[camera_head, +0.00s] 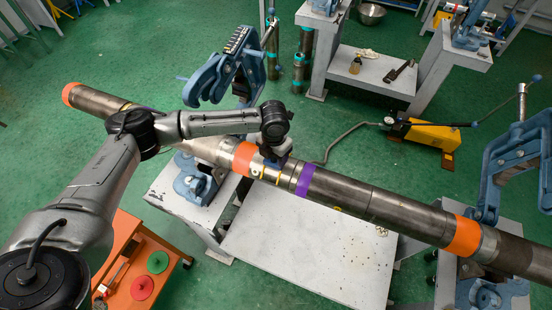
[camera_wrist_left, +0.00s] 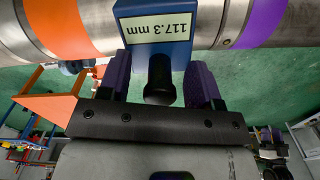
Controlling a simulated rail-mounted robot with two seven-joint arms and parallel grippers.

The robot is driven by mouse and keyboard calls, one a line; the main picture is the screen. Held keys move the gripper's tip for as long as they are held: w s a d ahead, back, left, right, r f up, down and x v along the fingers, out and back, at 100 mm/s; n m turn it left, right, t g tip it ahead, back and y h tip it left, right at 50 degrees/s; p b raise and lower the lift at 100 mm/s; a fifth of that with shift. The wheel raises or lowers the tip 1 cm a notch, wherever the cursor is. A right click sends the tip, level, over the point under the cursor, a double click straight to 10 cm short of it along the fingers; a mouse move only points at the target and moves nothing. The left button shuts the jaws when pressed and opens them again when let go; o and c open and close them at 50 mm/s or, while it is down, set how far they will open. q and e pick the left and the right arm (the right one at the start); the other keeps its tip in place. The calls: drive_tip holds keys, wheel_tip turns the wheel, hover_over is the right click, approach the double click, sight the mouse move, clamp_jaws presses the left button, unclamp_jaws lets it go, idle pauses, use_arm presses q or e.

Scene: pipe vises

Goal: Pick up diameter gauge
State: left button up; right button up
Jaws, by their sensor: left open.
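The diameter gauge (camera_wrist_left: 150,53) is a blue block with a white label reading 117.3 mm and a black knob (camera_wrist_left: 160,80). In the left wrist view it sits against the pipe (camera_head: 365,198), between an orange band (camera_wrist_left: 58,28) and a purple band (camera_wrist_left: 265,20). My left gripper (camera_wrist_left: 160,85) is open, its two purple-padded fingers on either side of the knob, with gaps visible. In the head view my left gripper (camera_head: 276,155) is over the pipe near its middle and hides most of the gauge. My right gripper is out of view.
The long pipe lies across blue pipe vises, one with its top swung up (camera_head: 225,70), another at the right (camera_head: 515,155). A white table (camera_head: 300,245) stands below. An orange cart (camera_head: 125,255) is at lower left, a yellow pump (camera_head: 430,135) on the green floor.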

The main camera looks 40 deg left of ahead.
use_arm(q)
clamp_jaws()
idle(0.3)
drive_tip(key=shift+r, duration=0.1)
